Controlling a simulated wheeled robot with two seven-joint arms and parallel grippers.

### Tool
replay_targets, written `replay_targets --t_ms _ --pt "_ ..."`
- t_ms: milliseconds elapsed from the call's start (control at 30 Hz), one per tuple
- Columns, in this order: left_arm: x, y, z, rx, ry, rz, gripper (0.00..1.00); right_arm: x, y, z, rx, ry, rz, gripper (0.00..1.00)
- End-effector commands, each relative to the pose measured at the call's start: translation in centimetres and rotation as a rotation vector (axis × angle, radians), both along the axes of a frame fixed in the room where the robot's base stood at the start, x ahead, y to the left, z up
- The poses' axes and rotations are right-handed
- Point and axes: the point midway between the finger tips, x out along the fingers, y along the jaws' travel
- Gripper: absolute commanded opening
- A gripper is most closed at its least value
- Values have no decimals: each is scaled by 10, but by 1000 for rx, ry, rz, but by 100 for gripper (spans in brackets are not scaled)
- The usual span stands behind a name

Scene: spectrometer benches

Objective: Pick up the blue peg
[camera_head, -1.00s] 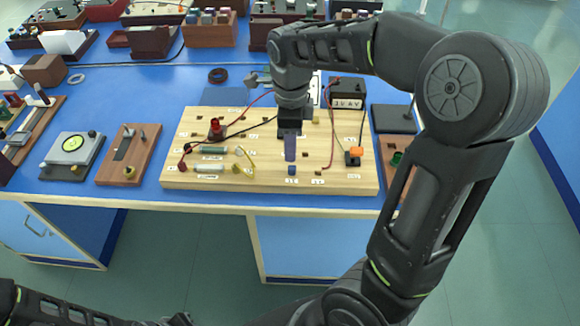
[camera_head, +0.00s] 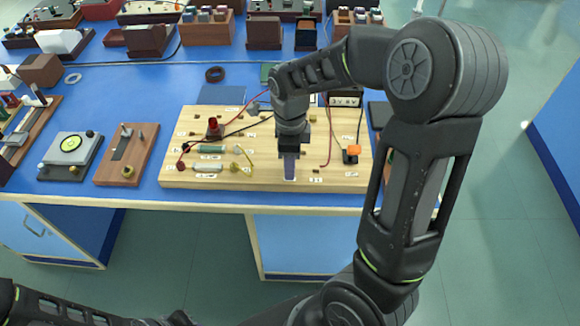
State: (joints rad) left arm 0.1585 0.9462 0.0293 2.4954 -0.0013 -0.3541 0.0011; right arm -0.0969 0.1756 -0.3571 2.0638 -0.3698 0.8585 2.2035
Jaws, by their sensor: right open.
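My right gripper (camera_head: 290,172) points down over the front part of the wooden circuit board (camera_head: 225,183). It is open, with its fingertips low at the board, at the place where the small blue peg stood. The blue peg is not visible now; the fingers cover that spot, and I cannot tell whether it sits between them. My left gripper is not in view; only part of my left arm shows at the bottom left.
A meter box (camera_head: 346,97) stands behind. A brown board with a switch (camera_head: 128,153) and a round dial device (camera_head: 71,154) lie at left. The bench's front edge is close.

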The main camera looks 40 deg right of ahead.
Motion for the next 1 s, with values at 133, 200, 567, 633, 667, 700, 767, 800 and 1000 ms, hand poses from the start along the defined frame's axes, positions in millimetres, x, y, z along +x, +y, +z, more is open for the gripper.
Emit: replay_targets --t_ms 133,200,567,633,667,700,767,800,1000 --pt "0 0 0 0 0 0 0 0 0 -7 0 0 -1 44" --pt "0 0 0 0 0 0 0 0 0 -6 1 -1 -1 44" --pt "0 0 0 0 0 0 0 0 0 -6 0 -1 0 44" --pt "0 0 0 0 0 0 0 0 0 -6 0 -1 0 44" --pt "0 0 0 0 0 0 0 0 0 -6 0 -1 0 44" --pt "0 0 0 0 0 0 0 0 0 -6 0 -1 0 40" --pt "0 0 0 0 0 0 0 0 0 -6 0 -1 0 35" --pt "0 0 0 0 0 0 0 0 0 -6 0 -1 0 32" --pt "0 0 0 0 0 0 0 0 0 -6 0 -1 0 16"
